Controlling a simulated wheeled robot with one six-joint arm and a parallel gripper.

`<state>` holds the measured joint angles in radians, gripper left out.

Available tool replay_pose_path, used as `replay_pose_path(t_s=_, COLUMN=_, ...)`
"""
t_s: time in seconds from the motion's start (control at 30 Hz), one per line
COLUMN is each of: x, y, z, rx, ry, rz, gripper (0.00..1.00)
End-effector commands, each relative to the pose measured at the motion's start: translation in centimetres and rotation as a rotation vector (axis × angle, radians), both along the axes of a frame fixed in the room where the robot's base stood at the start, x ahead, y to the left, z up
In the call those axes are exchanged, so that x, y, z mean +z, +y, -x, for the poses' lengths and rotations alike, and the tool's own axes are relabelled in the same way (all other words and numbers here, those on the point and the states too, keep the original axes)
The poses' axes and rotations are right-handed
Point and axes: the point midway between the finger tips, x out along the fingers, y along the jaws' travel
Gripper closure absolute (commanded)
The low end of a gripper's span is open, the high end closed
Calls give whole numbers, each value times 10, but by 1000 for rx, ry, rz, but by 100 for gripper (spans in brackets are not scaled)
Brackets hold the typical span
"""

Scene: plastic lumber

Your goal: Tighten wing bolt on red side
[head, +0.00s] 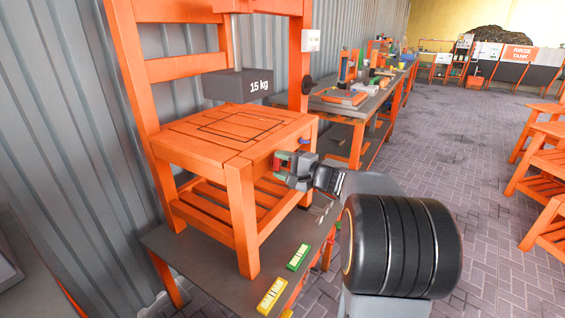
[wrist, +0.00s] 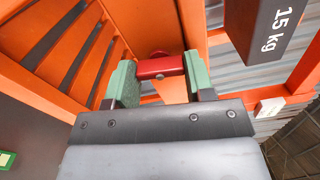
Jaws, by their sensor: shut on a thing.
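A red wing bolt (wrist: 160,67) shows in the wrist view between the two green fingers of my gripper (wrist: 163,78), at the orange wooden frame. The fingers are shut on its two sides. In the head view my gripper (head: 284,166) reaches the right front side of the orange test stand (head: 243,210), just below its top. A bit of red shows at the fingertips there; the rest of the bolt is hidden by the gripper. I cannot tell how far the bolt is screwed in.
A dark 15 kg weight (head: 237,87) hangs above the stand's slatted top; it also shows in the wrist view (wrist: 262,30). A green block (head: 299,257) and a yellow block (head: 272,295) lie on the dark lower bench. A cluttered workbench (head: 350,105) stands behind. Paved floor is open to the right.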

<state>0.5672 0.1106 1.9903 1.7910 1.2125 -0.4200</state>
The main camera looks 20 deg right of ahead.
Motion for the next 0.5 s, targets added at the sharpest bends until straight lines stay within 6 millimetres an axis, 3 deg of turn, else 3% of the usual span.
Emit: replay_pose_path(t_s=0.5, x=5, y=0, z=0, rx=-1, ry=270, rz=-411, gripper=75)
